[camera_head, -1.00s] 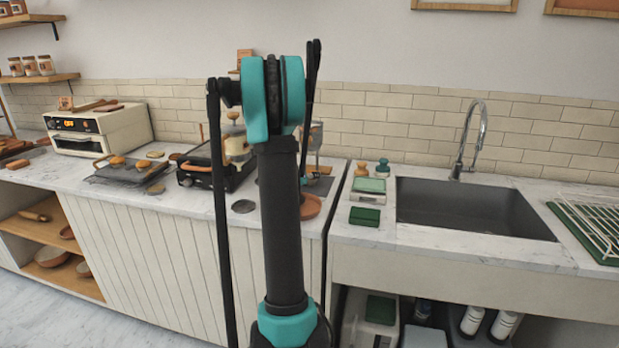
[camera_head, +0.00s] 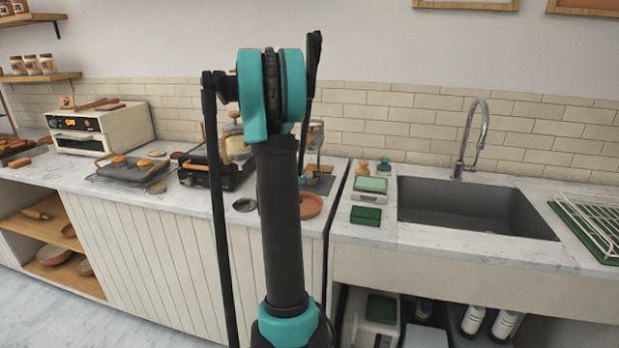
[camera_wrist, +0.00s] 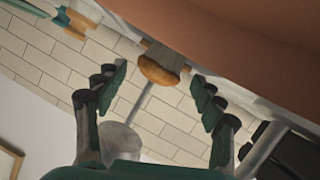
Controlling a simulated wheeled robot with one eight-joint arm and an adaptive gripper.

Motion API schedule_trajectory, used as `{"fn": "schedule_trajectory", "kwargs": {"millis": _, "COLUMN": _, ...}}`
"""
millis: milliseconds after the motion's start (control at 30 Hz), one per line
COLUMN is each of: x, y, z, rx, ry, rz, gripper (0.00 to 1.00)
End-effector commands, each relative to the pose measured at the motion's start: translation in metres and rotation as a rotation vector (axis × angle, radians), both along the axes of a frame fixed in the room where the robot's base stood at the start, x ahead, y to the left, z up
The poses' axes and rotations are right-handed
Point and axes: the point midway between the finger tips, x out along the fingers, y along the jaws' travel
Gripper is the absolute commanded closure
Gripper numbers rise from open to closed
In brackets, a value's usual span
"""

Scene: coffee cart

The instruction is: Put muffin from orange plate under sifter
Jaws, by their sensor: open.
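My gripper (camera_wrist: 160,76) shows in the wrist view with its two green-padded fingers spread apart and nothing held between them. A wooden knob on a thin metal rod (camera_wrist: 143,100) shows between and beyond the fingers. A large orange-brown curved surface (camera_wrist: 230,40) fills the upper right, close to the camera; I cannot tell what it is. In the head view the orange plate (camera_head: 311,206) lies on the counter, partly behind my arm. A metal stand (camera_head: 316,148) stands behind it, possibly the sifter. I cannot make out the muffin. My arm hides the gripper in the head view.
A black appliance (camera_head: 198,170) stands left of my arm, and a tray (camera_head: 130,173) with round tan items lies farther left. A scale (camera_head: 370,186), a green block (camera_head: 366,215) and a sink (camera_head: 470,210) are at right. The backsplash wall is close behind.

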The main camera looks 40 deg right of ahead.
Motion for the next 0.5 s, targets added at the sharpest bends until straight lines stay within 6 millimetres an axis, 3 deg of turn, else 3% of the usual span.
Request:
{"fn": "schedule_trajectory", "kwargs": {"millis": 300, "x": -0.028, "y": 0.053, "z": 0.022, "rx": 0.000, "ry": 0.000, "rz": 0.003, "gripper": 0.31}}
{"fn": "schedule_trajectory", "kwargs": {"millis": 500, "x": -0.038, "y": 0.070, "z": 0.029, "rx": 0.000, "ry": -0.001, "rz": 0.002, "gripper": 0.31}}
